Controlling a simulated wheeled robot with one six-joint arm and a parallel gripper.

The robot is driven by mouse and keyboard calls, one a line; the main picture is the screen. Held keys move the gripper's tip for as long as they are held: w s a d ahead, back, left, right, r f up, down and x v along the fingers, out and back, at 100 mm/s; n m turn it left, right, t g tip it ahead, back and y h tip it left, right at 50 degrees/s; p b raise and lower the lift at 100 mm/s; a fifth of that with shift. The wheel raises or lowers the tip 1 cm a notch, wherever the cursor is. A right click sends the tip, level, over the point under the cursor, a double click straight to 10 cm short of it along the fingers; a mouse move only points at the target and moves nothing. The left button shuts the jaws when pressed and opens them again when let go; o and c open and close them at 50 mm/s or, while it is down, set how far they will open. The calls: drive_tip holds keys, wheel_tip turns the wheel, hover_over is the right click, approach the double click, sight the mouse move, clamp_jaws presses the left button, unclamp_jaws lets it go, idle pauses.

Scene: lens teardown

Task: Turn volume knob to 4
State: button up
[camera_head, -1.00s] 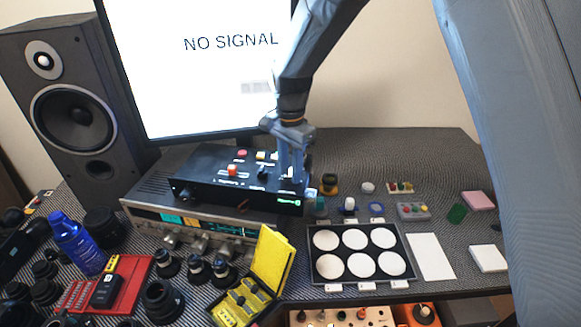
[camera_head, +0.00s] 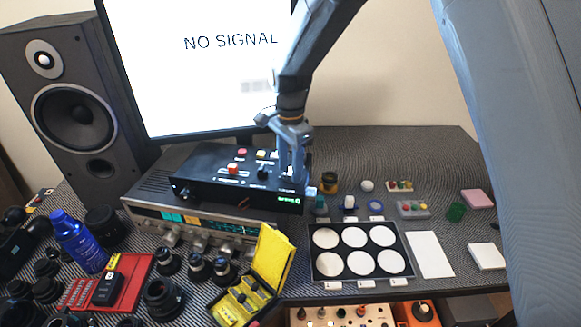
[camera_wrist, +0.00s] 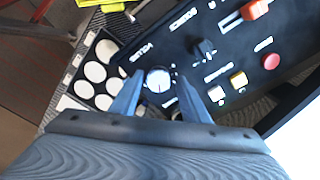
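The volume knob (camera_wrist: 158,80) is a small round knob with a pale, shiny face on the black control box (camera_head: 215,185). The wrist view shows it beside a printed label that looks like VOLUME. My gripper (camera_wrist: 160,88) is over it, one blue-grey finger on each side. Small gaps seem to show between fingers and knob, so the gripper looks open around it. In the head view my gripper (camera_head: 294,178) is at the box's right end and hides the knob. I cannot read the knob's setting.
On the box, a dark knob (camera_wrist: 204,49), an orange-red slider (camera_wrist: 255,10), a red button (camera_wrist: 271,62) and yellow and white buttons (camera_wrist: 238,80) are close by. A tray of white discs (camera_head: 314,262) lies to the right. A monitor (camera_head: 200,60) stands behind.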

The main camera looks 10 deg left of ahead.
sight(290, 171)
drive_tip(key=shift+o, duration=0.2)
drive_tip(key=shift+r+b, duration=1.35)
drive_tip(key=shift+r, duration=2.5)
